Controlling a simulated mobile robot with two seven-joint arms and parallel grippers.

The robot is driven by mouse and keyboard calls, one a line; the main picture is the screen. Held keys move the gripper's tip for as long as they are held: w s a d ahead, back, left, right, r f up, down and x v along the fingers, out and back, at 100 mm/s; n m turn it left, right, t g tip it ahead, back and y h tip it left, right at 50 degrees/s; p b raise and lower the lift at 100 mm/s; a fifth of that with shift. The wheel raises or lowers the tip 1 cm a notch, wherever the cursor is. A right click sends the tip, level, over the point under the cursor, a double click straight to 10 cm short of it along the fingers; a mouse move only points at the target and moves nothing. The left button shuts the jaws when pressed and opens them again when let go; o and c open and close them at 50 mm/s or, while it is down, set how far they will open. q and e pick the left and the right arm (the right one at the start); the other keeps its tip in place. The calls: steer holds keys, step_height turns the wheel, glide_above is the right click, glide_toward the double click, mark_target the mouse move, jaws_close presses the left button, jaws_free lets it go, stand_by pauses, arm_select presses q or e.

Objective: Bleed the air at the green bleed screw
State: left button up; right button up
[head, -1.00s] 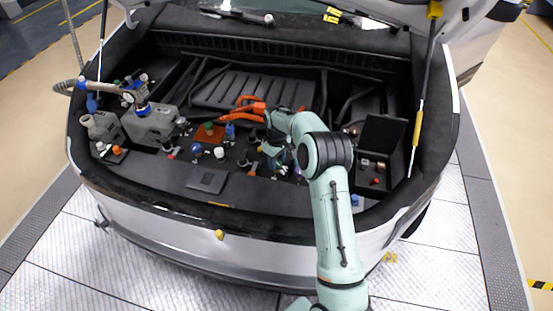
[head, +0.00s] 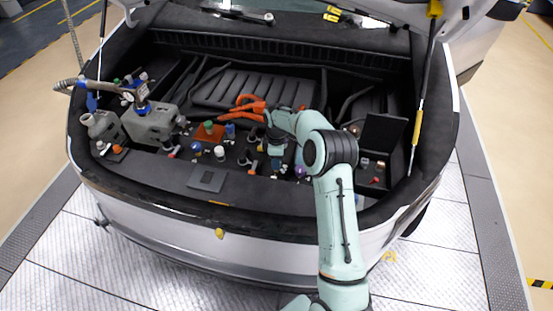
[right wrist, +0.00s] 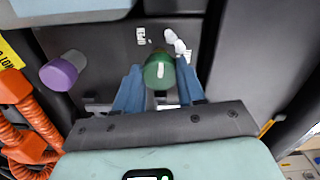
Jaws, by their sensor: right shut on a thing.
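The green bleed screw (right wrist: 159,71) shows in the right wrist view as a round green head with a pale slot mark. My right gripper (right wrist: 160,85) has its two blue fingers on either side of it and is shut on it. In the head view my right gripper (head: 276,163) points down into the middle of the car's open bay, and its wrist and fingers hide the screw there. My left gripper is not in view.
A purple cap (right wrist: 62,73) is close to the left of the fingers, with an orange corrugated hose (right wrist: 38,120) beyond it. A grey filling unit (head: 152,125) with a hose stands at the bay's left. An open black box (head: 382,138) is at the right.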

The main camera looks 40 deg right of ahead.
stand_by(0.4)
steer(key=o, duration=1.1)
steer(key=shift+c, duration=0.2)
step_height(320, 180, up, 14)
steer(key=shift+f, duration=0.25)
steer(key=shift+s+f, duration=0.1)
